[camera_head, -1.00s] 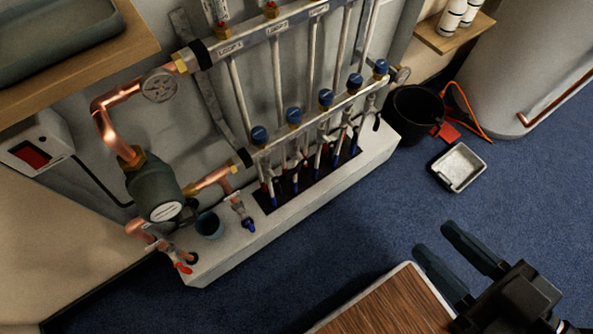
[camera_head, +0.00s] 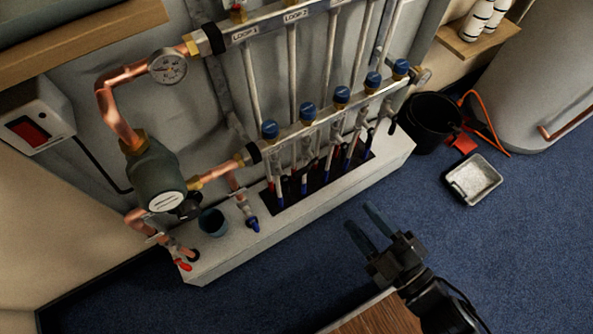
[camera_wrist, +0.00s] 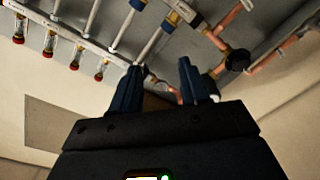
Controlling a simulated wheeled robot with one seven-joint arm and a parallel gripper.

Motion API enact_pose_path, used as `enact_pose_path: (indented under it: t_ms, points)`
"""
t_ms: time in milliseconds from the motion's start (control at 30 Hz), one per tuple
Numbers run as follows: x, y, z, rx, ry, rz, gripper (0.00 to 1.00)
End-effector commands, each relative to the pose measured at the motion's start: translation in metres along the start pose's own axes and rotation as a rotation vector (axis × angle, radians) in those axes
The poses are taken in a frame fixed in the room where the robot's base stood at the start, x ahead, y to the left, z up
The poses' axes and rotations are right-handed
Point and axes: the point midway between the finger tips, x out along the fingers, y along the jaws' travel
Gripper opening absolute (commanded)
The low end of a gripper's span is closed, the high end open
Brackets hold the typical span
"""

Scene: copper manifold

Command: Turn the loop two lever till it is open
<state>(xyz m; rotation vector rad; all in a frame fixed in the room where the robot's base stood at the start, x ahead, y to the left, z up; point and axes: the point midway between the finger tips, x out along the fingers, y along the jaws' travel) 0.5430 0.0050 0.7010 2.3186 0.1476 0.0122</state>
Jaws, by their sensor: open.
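The manifold has an upper bar (camera_head: 270,28) with a LOOP 2 label (camera_head: 297,15) and a lower bar (camera_head: 322,128) with several blue caps. Small valves with levers hang below the lower bar, above a dark slot; they are too small and crowded to tell which is the loop two lever or how it is turned. My gripper (camera_head: 358,215) is open and empty, over the blue floor in front of the white plinth, apart from the manifold. In the wrist view my gripper (camera_wrist: 160,68) shows two spread dark fingers, with manifold pipes beyond them.
A green pump (camera_head: 158,180) on copper pipes and a blue cup (camera_head: 212,222) are at the left. A black bucket (camera_head: 428,122) and a white tray (camera_head: 473,180) stand on the floor at right. A wooden top (camera_head: 380,318) is at the bottom edge. Floor before the white plinth (camera_head: 300,212) is clear.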

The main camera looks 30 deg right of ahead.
Motion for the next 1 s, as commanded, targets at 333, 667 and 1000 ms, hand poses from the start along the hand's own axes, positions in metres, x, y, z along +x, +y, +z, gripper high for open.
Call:
enact_pose_path:
  t_ms: [333, 667, 1000]
  points:
    - [0.119, -0.068, 0.091, -0.486, 0.172, -0.113, 0.45]
    - [0.177, -0.090, 0.137, -0.716, 0.278, -0.221, 0.45]
    - [0.211, -0.101, 0.134, -0.729, 0.288, -0.228, 0.45]
